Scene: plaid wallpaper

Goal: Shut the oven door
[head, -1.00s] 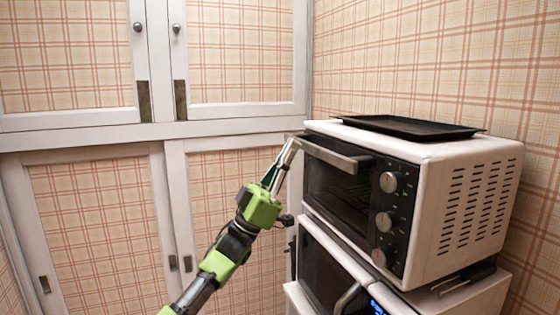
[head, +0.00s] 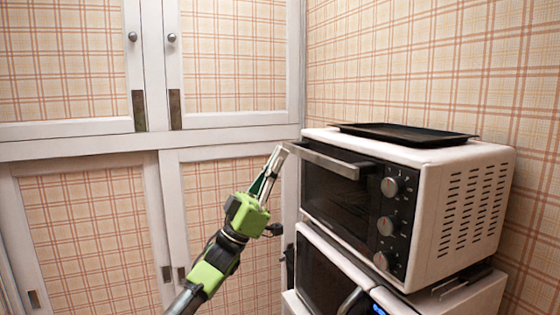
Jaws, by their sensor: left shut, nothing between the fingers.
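The oven (head: 462,205) is a white countertop unit with a dark glass door (head: 335,195) and a grey bar handle (head: 328,160) along the door's top edge. The door looks upright and flush with the front, or nearly so; any small gap cannot be told. My left gripper (head: 279,153) is shut and empty, its fingertips just left of the handle's far end. Whether it touches the handle is unclear. My right gripper is not in view.
A black baking tray (head: 405,134) lies on top of the oven. A second white appliance (head: 325,275) with a dark door stands beneath it. White-framed cupboards (head: 165,145) with plaid panels line the left and back. Plaid wall stands behind the oven.

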